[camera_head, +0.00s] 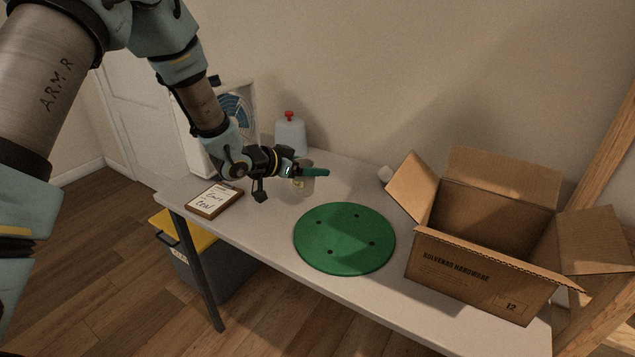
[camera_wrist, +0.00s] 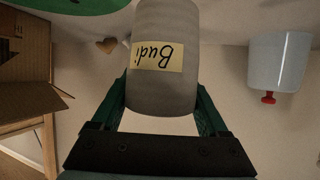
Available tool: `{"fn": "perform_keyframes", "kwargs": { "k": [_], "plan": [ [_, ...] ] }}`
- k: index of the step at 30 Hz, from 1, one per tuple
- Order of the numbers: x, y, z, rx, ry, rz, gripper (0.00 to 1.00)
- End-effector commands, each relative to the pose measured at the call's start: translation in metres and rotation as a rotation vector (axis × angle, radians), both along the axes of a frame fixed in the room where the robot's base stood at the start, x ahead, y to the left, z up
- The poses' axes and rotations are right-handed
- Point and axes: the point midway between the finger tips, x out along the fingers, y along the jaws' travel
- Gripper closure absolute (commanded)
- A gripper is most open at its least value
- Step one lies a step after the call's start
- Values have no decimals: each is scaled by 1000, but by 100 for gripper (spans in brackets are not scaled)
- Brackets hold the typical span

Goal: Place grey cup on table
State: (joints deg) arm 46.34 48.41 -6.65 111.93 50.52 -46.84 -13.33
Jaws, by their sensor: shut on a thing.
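The grey cup (camera_wrist: 165,85) fills the top middle of the wrist view, with a yellow label reading "Budi" on its side. My gripper (camera_wrist: 163,108) is shut on the cup, with a green finger on each side of it. In the head view the cup (camera_head: 302,187) is mostly hidden behind my gripper (camera_head: 312,172), over the back left part of the table (camera_head: 270,222). I cannot tell whether the cup's base touches the table.
A green round disc (camera_head: 345,238) lies mid-table. An open cardboard box (camera_head: 480,270) stands at the right. A small pale object (camera_head: 386,174) sits near the box.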

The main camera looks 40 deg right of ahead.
Motion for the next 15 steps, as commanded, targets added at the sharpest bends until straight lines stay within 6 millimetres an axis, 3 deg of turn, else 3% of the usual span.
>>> {"fn": "perform_keyframes", "kwargs": {
  "k": [9, 15],
  "plan": [
    [0, 0, -38, 1, 1, 0, 92],
    [0, 0, -46, -2, -1, 0, 92]
  ]
}}
